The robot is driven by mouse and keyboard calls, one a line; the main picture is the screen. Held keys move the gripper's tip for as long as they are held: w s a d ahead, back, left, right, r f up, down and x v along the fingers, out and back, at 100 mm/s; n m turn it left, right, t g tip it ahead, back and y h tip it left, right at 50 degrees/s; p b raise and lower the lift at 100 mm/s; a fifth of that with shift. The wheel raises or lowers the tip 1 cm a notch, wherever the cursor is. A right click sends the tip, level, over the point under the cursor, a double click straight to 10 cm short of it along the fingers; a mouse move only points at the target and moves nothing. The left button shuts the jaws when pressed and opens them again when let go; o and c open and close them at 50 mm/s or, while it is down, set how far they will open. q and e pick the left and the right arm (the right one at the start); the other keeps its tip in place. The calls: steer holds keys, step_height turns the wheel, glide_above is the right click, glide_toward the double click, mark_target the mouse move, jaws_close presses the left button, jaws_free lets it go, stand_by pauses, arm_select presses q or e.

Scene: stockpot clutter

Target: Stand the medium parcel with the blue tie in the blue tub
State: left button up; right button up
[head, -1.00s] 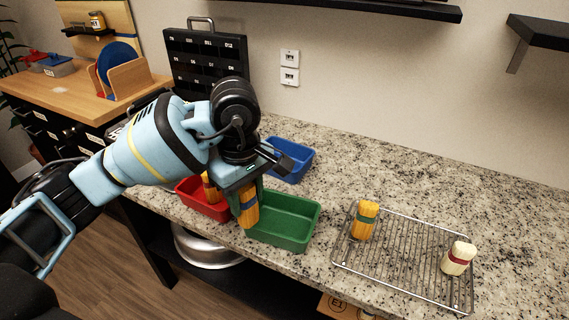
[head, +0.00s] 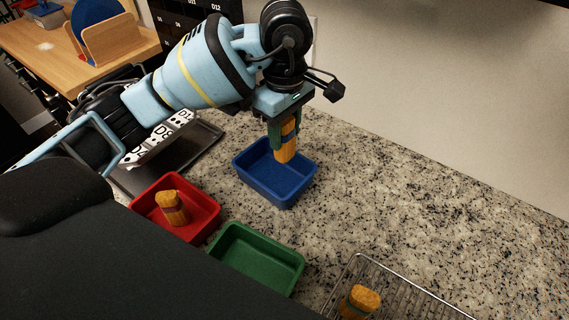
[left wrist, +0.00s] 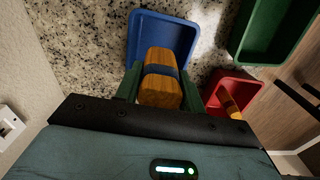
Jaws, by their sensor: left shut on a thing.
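My left gripper (head: 284,132) is shut on the parcel with the blue tie (head: 286,148), a yellow-orange bundle. It hangs roughly upright over the blue tub (head: 301,191). The blue tie shows between the fingers in the left wrist view, around the parcel (left wrist: 158,93). The blue tub also shows there (left wrist: 163,25), behind the parcel. Its visible floor is empty; I cannot tell whether the parcel touches it. My right gripper is not in view.
A red tub (head: 205,207) holds another orange parcel (head: 172,208). An empty green tub (head: 256,258) stands beside it. A wire rack (head: 402,301) with an orange parcel (head: 360,301) is at the bottom right. The counter right of the blue tub is clear.

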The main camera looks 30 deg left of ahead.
arm_select(q)
steer(key=shift+s+f, duration=0.15)
steer(key=shift+f, duration=0.1)
glide_above(285, 186)
steer(key=shift+f, duration=4.65)
steer(key=shift+f, duration=0.25)
steer(key=o, duration=1)
steer(key=shift+r, duration=0.1)
steer(key=shift+o, duration=0.2)
steer(key=shift+r, duration=6.15)
